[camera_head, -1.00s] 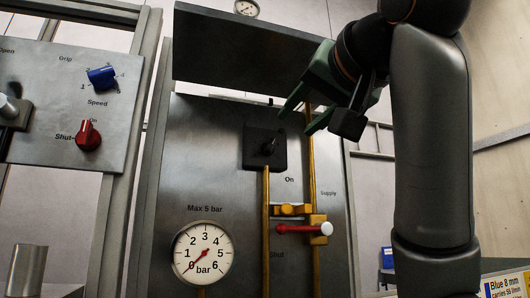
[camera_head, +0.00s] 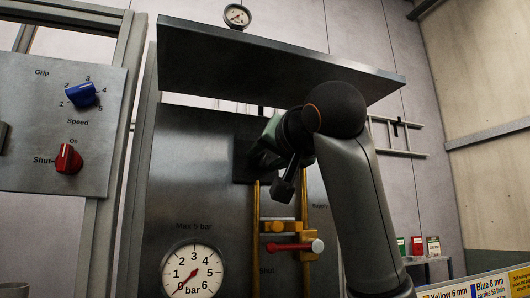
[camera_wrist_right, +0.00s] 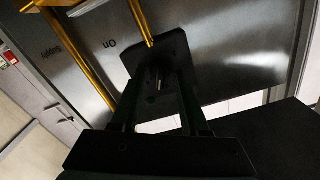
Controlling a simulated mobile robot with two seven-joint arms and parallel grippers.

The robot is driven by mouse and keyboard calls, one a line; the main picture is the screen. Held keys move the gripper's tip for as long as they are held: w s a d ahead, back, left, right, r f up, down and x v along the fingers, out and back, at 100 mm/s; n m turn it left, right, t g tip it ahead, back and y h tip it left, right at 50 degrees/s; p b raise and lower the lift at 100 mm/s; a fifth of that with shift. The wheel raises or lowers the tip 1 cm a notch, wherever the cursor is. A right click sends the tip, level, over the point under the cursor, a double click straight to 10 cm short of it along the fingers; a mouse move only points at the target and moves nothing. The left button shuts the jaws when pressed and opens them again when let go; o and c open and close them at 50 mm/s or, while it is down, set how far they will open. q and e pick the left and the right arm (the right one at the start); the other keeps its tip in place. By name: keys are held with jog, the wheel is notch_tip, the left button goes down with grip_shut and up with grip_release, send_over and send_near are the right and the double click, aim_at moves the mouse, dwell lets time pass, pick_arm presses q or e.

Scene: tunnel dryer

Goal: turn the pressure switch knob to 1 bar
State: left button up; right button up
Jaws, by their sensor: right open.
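The black switch box (camera_head: 241,162) is on the steel panel, mostly hidden behind my right gripper in the head view. The right wrist view shows the box (camera_wrist_right: 172,46), with its dark knob (camera_wrist_right: 158,84) dimly visible between my fingers. My right gripper (camera_head: 256,157) is open, with its fingers (camera_wrist_right: 160,98) reaching around the knob; whether they touch it is too dark to tell. The knob's setting and scale cannot be read. The "Max 5 bar" gauge (camera_head: 207,262) below has its needle near 0. My left gripper is not in view.
A steel shelf (camera_head: 260,62) juts out above the box, with a small gauge (camera_head: 237,16) over it. Yellow pipes (camera_head: 256,220) and a red-handled valve (camera_head: 290,247) are below. A panel with a blue knob (camera_head: 81,95) and red knob (camera_head: 68,159) is at left.

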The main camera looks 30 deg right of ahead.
jog(key=shift+w, duration=0.1)
grip_shut()
dwell(0.3)
